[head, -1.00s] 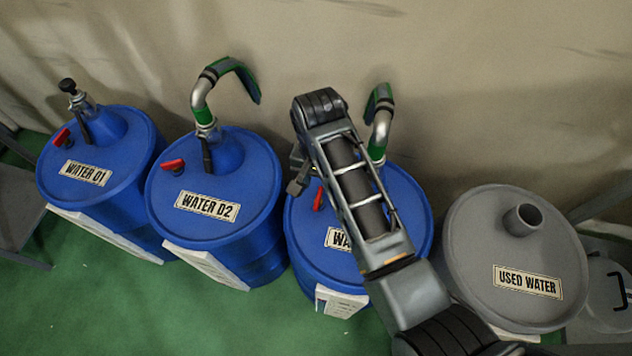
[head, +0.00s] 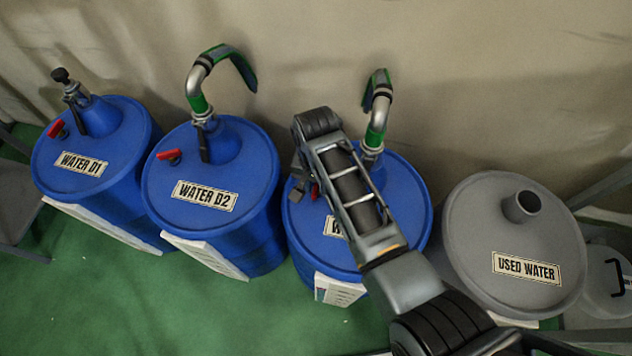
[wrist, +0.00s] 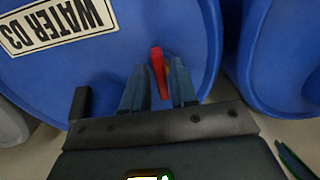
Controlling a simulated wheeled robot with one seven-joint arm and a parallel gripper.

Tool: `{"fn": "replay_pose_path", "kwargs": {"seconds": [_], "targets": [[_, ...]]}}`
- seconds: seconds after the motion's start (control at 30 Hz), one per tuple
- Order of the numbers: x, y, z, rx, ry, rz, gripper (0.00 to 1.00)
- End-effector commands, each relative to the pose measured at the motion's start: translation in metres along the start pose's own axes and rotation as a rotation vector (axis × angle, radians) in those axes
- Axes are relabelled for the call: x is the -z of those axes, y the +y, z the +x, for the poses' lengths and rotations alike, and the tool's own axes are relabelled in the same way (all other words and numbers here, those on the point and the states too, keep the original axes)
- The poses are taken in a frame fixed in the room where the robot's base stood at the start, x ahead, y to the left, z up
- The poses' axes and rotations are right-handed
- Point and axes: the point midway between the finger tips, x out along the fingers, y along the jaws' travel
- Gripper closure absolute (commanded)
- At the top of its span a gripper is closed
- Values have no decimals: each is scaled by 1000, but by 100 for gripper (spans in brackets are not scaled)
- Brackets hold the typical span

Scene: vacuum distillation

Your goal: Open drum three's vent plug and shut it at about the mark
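Drum three (head: 405,190) is the blue drum labelled WATER D3 (wrist: 58,22), partly covered by my arm in the head view. Its red vent plug handle (wrist: 157,70) stands upright near the drum top's edge in the wrist view; a bit of red (head: 315,192) shows beside my arm in the head view. My gripper (wrist: 159,88) has its two blue-grey fingers on either side of the red handle, with narrow gaps visible. It looks open around the handle. In the head view the gripper is mostly hidden by my wrist. I make out no mark.
Blue drums WATER D1 (head: 110,165) and WATER D2 (head: 245,185) stand to the left with red handles. The grey USED WATER drum (head: 470,235) stands close on the right. A bent pipe (head: 377,125) rises behind my arm from drum three.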

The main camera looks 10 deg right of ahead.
Motion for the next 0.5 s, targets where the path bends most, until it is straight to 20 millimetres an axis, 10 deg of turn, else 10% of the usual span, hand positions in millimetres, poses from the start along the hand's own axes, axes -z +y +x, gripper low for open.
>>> {"fn": "replay_pose_path", "kwargs": {"seconds": [0.27, 0.5], "targets": [[0, 0, 0, 0, 0, 0, 100], [0, 0, 0, 0, 0, 0, 100]]}}
